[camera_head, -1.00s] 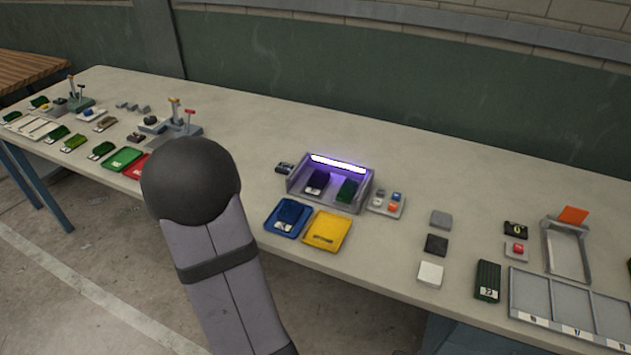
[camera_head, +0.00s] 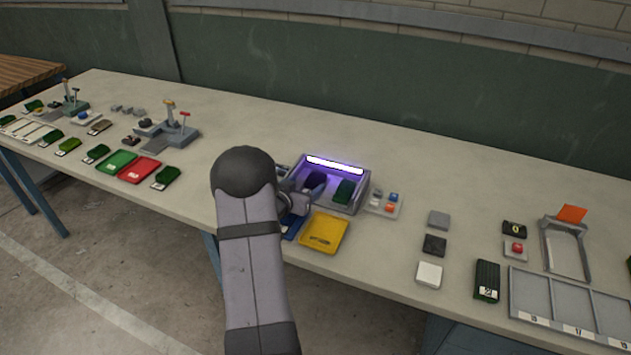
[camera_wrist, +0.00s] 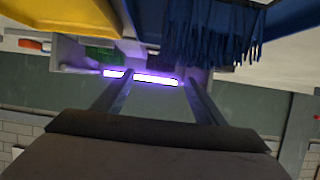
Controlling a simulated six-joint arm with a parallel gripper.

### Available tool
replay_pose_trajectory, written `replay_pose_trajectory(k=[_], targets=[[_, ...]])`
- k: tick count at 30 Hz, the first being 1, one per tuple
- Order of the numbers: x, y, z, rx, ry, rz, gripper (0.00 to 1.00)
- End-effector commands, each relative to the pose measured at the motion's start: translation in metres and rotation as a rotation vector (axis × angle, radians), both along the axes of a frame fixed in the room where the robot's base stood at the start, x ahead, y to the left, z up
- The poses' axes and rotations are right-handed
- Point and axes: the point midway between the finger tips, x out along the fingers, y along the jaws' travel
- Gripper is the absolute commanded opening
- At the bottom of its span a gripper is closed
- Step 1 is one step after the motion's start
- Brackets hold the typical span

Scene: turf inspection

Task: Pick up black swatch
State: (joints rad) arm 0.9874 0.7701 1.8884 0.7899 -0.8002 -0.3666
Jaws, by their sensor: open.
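A flat black square (camera_head: 434,245) lies on the table right of centre, between a grey square (camera_head: 439,218) and a white square (camera_head: 429,274). A very dark turf piece (camera_head: 314,180) sits at the left inside the lit box (camera_head: 340,207), beside a green piece (camera_head: 344,191); I cannot tell its true colour under the violet light. My gripper (camera_head: 296,203) is at the box's front left, above the blue tray (camera_head: 291,231), which it mostly hides. In the wrist view, upside down, my open fingers (camera_wrist: 158,80) are apart with nothing seen held, near blue fringed turf (camera_wrist: 212,30).
A yellow tray (camera_head: 324,234) lies just right of my gripper. A small button panel (camera_head: 384,205) stands right of the box. A dark ribbed block (camera_head: 487,280) and a divided grey tray (camera_head: 553,296) are at right. Table between box and squares is mostly clear.

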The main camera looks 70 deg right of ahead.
Motion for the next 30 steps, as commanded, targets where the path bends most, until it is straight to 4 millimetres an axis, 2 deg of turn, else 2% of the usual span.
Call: replay_pose_trajectory(k=[11,23,30], targets=[[-0.001,-0.012,-0.005,0.001,-0.001,-0.001,0.65],[-0.002,-0.048,-0.021,0.0,-0.002,-0.001,0.65],[-0.001,-0.052,-0.024,0.001,-0.001,0.001,0.65]])
